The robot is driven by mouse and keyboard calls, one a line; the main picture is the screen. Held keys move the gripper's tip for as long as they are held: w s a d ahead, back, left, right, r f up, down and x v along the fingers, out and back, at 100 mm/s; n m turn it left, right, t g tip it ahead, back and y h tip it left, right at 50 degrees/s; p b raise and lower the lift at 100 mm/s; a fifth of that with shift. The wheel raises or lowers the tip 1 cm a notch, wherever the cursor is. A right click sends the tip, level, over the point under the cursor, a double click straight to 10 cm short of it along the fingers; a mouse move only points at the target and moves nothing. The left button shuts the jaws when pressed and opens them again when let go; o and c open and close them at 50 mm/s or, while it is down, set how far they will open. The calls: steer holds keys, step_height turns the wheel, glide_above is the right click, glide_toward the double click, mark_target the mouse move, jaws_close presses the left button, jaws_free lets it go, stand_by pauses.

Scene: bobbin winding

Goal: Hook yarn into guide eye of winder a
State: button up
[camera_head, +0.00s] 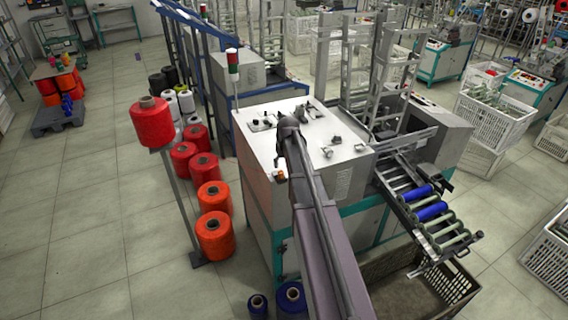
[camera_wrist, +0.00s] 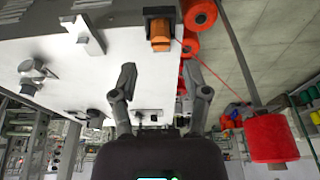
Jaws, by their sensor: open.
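The winder (camera_head: 255,165) with a white top stands in the middle of the head view; its top also fills the left of the wrist view (camera_wrist: 70,85). A red yarn strand (camera_wrist: 221,68) runs from a red cone (camera_wrist: 272,138) toward an orange piece in a dark holder (camera_wrist: 160,35) at the edge of the top. Small metal fittings (camera_wrist: 88,35) sit on the top; I cannot tell which is the guide eye. My gripper (camera_wrist: 160,70) is open above the top's edge, with nothing seen between its fingers. My arm hides part of the winder in the head view.
A red cone on a post (camera_head: 152,122) stands left of the winder, with several red and orange cones (camera_head: 214,235) on the floor. A roller rack (camera_head: 425,205) with blue bobbins and a crate (camera_head: 410,290) are at the right.

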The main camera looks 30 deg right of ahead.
mark_target(281, 172)
steer(key=shift+b+x, duration=2.55)
steer(key=shift+x, duration=0.45)
jaws_close()
steer(key=shift+r, duration=0.1)
steer(key=shift+w+p+v, duration=0.25)
steer(key=shift+p+v, duration=0.8)
steer(key=shift+p, duration=0.1)
steer(key=shift+w+p+v, duration=0.25)
steer(key=shift+p+v, duration=0.85)
steer(key=shift+p, duration=0.05)
